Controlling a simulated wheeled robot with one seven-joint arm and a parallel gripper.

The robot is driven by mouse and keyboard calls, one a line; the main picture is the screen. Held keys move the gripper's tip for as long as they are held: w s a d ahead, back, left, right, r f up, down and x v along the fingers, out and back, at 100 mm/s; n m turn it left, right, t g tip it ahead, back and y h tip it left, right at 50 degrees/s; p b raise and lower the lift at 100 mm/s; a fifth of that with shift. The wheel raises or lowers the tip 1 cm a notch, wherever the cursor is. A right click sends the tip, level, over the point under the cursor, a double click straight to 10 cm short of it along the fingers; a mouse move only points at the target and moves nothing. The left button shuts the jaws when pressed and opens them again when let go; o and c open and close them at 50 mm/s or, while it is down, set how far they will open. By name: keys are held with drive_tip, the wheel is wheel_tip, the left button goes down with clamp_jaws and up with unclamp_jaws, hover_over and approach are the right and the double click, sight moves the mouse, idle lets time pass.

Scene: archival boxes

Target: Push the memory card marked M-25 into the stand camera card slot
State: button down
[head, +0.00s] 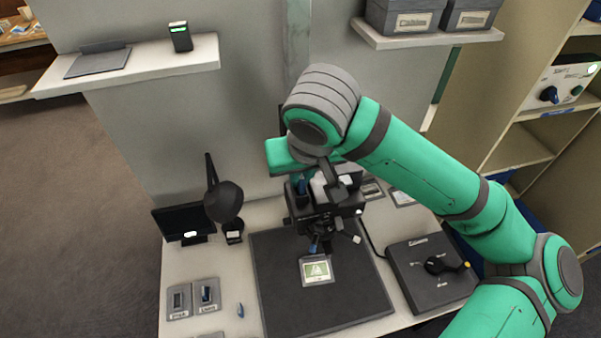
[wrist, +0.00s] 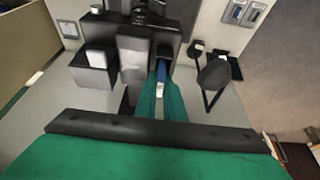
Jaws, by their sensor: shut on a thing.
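The stand camera (head: 325,205) is a black unit on a stand above a dark mat. In the wrist view its black body (wrist: 165,22) fills the top middle. My gripper (wrist: 161,84) is shut on a narrow blue memory card (wrist: 161,70), held between its two green fingers. The card's far end is at the camera body, beside a grey block; I cannot tell how far it is in the slot, and the slot is hidden. The marking on the card is not readable.
Two small card trays (head: 193,313) stand at the table's front left, with a small blue object (head: 240,310) beside them. A black lamp (head: 222,200) and small monitor (head: 183,222) stand left of the camera. A dark control box (head: 430,273) is at the right.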

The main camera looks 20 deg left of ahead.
drive_tip(key=shift+s+a, duration=0.1)
drive_tip(key=shift+s, duration=0.05)
drive_tip(key=shift+f, duration=0.35)
